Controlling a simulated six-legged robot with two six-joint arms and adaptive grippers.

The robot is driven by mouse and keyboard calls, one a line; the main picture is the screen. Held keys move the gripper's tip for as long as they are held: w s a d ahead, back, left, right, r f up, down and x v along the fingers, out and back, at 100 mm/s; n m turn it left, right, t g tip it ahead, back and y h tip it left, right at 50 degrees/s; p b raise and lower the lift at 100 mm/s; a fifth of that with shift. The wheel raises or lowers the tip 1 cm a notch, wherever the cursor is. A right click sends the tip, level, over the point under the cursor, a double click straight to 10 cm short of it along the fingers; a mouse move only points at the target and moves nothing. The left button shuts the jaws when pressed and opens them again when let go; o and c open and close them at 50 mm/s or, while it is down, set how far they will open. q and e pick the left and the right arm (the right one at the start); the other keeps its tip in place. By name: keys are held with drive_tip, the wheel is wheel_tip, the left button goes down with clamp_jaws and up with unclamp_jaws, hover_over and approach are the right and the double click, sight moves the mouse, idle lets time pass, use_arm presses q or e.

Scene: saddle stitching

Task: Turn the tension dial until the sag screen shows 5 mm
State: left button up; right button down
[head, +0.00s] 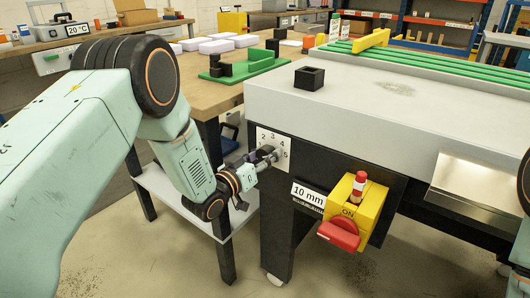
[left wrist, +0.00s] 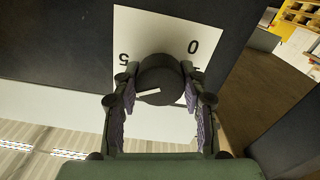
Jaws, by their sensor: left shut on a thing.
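The tension dial is a dark round knob (left wrist: 160,76) with a white pointer line, on a white number plate (left wrist: 133,30) that shows 0 and 5 in the left wrist view. My left gripper (head: 264,158) is at the plate and hides the knob there. In the left wrist view its fingers (left wrist: 160,100) are shut on the knob from both sides. The sag screen (head: 308,196) reads 10 mm. My right gripper is out of view.
A yellow switch box (head: 371,207) marked ON, with a red knob and a small red-and-white lamp, sits right of the screen. The grey machine top (head: 350,108) overhangs the dial. A wooden table (head: 196,82) with a green fixture (head: 245,64) stands behind my left arm.

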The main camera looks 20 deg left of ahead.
use_arm(q)
drive_tip(key=m+p, duration=0.1)
drive_tip(key=m, duration=0.4)
drive_tip(key=shift+p, duration=0.4)
drive_tip(key=shift+m, duration=0.4)
drive_tip(key=o, duration=1.2)
drive_tip(key=shift+c, duration=0.2)
drive_tip(key=shift+s, duration=0.1)
drive_tip(key=v, duration=1.2)
